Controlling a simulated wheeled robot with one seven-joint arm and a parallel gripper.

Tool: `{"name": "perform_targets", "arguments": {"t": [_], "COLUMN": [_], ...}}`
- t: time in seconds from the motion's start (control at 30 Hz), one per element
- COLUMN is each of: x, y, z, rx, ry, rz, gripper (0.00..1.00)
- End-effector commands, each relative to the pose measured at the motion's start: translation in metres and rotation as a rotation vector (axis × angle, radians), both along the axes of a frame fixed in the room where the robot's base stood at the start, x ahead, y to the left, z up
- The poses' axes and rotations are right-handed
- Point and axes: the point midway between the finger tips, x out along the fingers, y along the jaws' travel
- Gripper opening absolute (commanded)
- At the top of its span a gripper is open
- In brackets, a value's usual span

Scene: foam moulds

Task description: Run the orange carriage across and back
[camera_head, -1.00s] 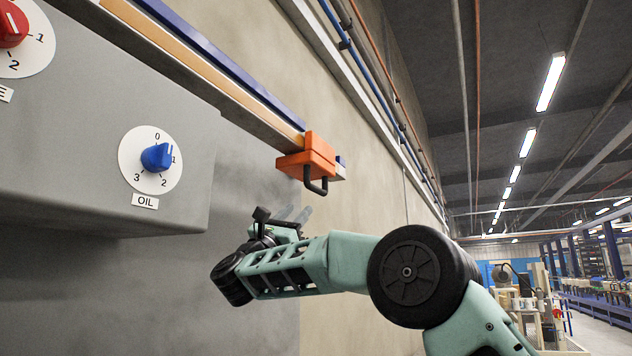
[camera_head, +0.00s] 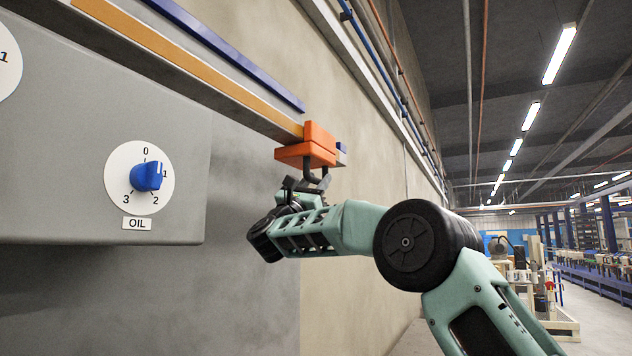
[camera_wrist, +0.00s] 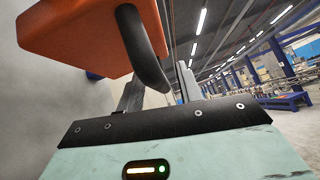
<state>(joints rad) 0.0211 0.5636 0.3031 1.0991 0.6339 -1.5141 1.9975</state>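The orange carriage (camera_head: 306,148) sits near the right end of the rail (camera_head: 200,75) on the wall. Its black U-shaped handle (camera_wrist: 143,48) hangs below it, and my gripper partly hides it in the head view. My gripper (camera_head: 303,186) is just under the carriage, at the handle. In the wrist view my gripper (camera_wrist: 160,92) has its two fingers apart, with the lower part of the handle between them. A gap shows beside the right finger; contact at the left finger is unclear. The orange carriage (camera_wrist: 85,35) fills the upper left there.
A grey control box (camera_head: 95,130) with a blue OIL knob (camera_head: 149,176) juts out at the left. A blue strip (camera_head: 225,50) runs above the rail. The wall below the carriage is bare. Machines and a blue conveyor stand far off at the right.

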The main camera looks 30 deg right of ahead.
Motion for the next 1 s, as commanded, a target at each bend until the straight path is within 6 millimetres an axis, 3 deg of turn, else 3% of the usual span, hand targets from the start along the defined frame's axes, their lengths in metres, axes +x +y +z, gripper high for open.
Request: {"name": "perform_targets", "arguments": {"t": [0.03, 0.1, 0.13, 0.47, 0.77, 1.0], "x": [0.0, 0.0, 0.0, -0.006, -0.027, -0.053], "y": [0.0, 0.0, 0.0, 0.011, 0.043, 0.081], "z": [0.0, 0.0, 0.0, -0.006, -0.007, -0.007], "rx": [0.0, 0.0, 0.0, 0.001, 0.0, -0.001], "ry": [0.0, 0.0, 0.0, -0.004, -0.004, -0.005], "rz": [0.0, 0.0, 0.0, 0.002, 0.005, 0.006], "gripper": [0.21, 0.02, 0.0, 0.0, 0.0, 0.0]}}
